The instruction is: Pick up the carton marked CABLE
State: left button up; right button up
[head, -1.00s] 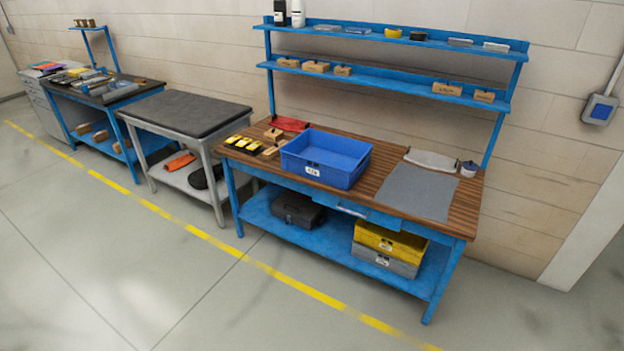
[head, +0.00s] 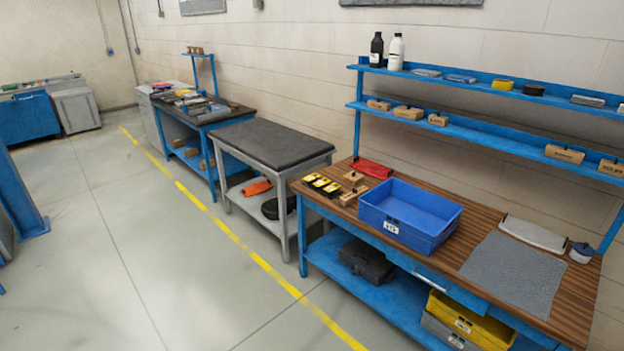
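Several small brown cartons are in view, and their markings are too small to read, so I cannot tell which one is marked CABLE. On the lower blue shelf (head: 490,134) stand a left carton (head: 378,104), a wider carton (head: 408,113), a small carton (head: 437,120), and two more at the right (head: 565,154), (head: 611,168). Two brown pieces also lie on the wooden bench top, a rear one (head: 353,177) and a front one (head: 349,197), left of the blue bin. Neither of my grippers is in view.
A blue bin (head: 395,230), grey mat (head: 512,272), red cloth (head: 373,169) and yellow-black items (head: 321,184) occupy the bench. A grey-topped table (head: 275,140) and another blue bench (head: 205,115) stand left. The floor (head: 150,260) in front is clear.

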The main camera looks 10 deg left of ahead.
aim_at(348, 199)
jog(key=i+u, duration=0.35)
jog(key=i, duration=0.55)
